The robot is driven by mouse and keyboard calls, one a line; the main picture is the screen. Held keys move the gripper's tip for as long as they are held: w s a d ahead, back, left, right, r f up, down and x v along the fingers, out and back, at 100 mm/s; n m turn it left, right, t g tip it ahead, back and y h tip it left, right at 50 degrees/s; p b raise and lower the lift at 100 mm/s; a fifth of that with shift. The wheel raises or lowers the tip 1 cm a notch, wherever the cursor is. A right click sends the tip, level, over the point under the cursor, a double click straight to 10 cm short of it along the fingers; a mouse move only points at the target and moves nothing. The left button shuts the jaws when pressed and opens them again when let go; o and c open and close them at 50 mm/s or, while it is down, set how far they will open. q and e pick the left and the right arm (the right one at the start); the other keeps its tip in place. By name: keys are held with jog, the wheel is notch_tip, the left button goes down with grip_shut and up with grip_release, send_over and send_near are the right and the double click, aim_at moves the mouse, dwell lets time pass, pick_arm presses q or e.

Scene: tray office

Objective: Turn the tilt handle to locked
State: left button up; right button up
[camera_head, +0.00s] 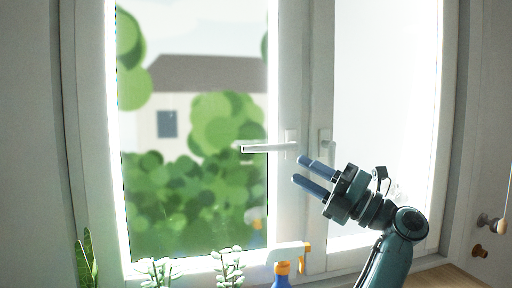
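The tilt handle (268,148) is a pale metal lever on the middle frame of the window. It lies about horizontal, its free end pointing left from its mount.
A second fitting (325,142) sits on the frame to the right. A spray bottle (283,268) with an orange and white head stands below the window, beside small plants (228,268). Knobs (480,251) show at the far right. The space left of the handle is clear.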

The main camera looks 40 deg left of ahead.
aim_at(261, 148)
pick_arm(q)
jog(key=p+x, duration=0.2)
jog(key=x, duration=0.9)
jog(key=shift+a+r+p, duration=0.2)
jog(key=shift+a+p, duration=0.05)
jog(key=shift+p, duration=0.05)
jog(key=shift+c, duration=0.2)
grip_shut()
